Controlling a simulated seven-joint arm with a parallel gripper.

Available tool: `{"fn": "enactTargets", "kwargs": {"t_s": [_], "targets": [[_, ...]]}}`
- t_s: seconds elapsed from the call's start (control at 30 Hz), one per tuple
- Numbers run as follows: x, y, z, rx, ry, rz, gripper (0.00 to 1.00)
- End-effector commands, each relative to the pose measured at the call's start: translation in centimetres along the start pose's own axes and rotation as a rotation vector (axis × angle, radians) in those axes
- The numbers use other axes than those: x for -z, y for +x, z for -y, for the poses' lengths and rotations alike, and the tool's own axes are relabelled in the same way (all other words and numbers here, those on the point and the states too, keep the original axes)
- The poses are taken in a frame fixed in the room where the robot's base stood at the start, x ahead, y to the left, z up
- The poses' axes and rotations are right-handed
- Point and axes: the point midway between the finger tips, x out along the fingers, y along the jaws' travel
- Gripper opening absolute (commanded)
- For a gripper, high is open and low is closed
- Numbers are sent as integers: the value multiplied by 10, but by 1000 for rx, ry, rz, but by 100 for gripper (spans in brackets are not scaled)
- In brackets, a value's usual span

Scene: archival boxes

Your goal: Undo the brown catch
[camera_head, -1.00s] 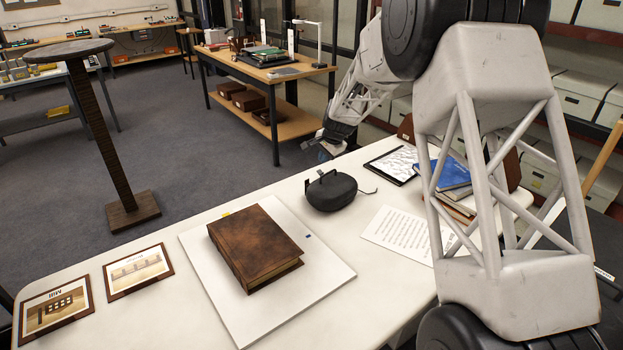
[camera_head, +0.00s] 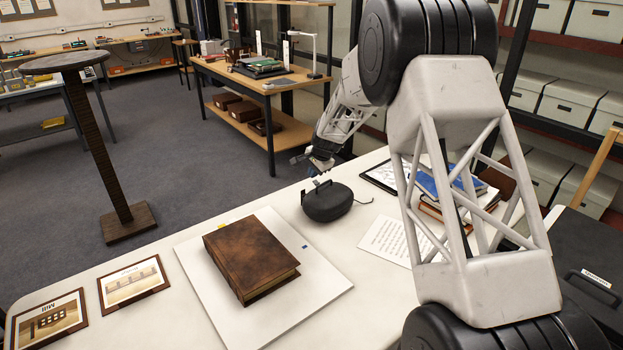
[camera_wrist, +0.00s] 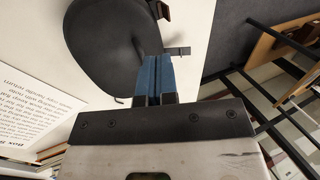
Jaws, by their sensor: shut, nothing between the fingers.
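A black rounded case (camera_head: 328,203) with small upright parts on its far side sits on the white table. In the wrist view the case (camera_wrist: 100,45) fills the upper left. A small dark brown piece (camera_wrist: 162,10) at its edge may be the brown catch; a grey tab (camera_wrist: 178,51) juts out beside the fingertips. My gripper (camera_head: 318,165) is at the far side of the case. In the wrist view its blue fingers (camera_wrist: 153,60) are together and empty, close to the case's edge. Whether they touch it I cannot tell.
A brown book (camera_head: 250,255) lies on a white board (camera_head: 310,302) left of the case. A printed sheet (camera_head: 388,236), a tablet (camera_head: 380,177) and stacked books (camera_head: 450,185) lie to the right. Two framed pictures (camera_head: 133,283) lie at the near left.

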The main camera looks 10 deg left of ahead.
Motion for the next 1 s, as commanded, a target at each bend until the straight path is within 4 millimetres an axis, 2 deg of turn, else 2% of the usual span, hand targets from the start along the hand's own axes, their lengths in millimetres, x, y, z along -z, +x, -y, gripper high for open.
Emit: {"fn": "enactTargets", "kwargs": {"t_s": [0.17, 0.7, 1.0], "targets": [[0, 14, 0, 0, 0, 0, 0], [-1, 79, 0, -2, 0, 1, 0], [0, 94, 0, 1, 0, 0, 0]]}}
